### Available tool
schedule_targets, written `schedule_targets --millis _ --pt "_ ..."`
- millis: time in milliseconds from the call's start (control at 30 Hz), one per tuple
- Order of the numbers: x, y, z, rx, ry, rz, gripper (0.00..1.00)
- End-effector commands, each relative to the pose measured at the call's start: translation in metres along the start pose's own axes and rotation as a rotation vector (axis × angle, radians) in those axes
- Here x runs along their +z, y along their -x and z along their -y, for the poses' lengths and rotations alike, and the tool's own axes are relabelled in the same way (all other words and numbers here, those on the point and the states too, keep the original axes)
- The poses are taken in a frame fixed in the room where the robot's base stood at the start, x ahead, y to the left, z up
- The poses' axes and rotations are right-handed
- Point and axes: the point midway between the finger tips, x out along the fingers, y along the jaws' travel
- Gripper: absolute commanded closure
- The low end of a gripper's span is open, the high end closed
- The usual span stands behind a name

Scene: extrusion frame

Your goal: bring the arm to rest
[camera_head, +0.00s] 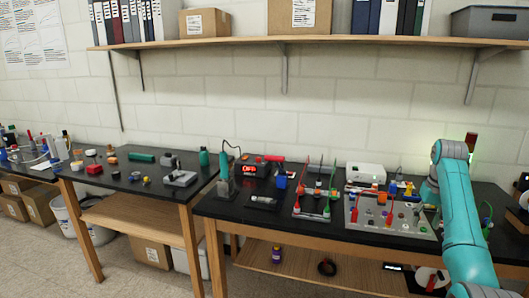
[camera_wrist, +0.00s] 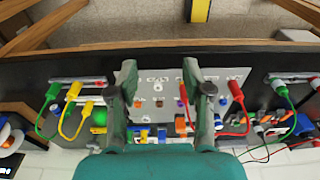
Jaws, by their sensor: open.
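My gripper (camera_wrist: 159,80) is open, with its two teal fingers spread apart and nothing between them. It hangs over the grey panel board (camera_wrist: 228,75) on the black bench, whose sockets and small parts show between and around the fingers. In the head view my teal arm (camera_head: 461,215) reaches up and bends at the right, over the right end of the bench. The fingers cannot be made out in that view. How high the fingers are above the board is hard to tell.
A wall shelf (camera_head: 250,42) runs above. A second bench (camera_head: 120,178) stands left. Floor shows at the lower left.

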Motion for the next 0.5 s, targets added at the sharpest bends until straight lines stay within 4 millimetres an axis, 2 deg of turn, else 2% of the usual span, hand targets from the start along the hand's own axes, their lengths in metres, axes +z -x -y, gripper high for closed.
schedule_targets --millis 333,500 --pt "0.004 -0.045 0.010 0.002 0.009 -0.033 0.50" --pt "0.008 -0.078 0.018 0.003 0.016 -0.060 0.50"
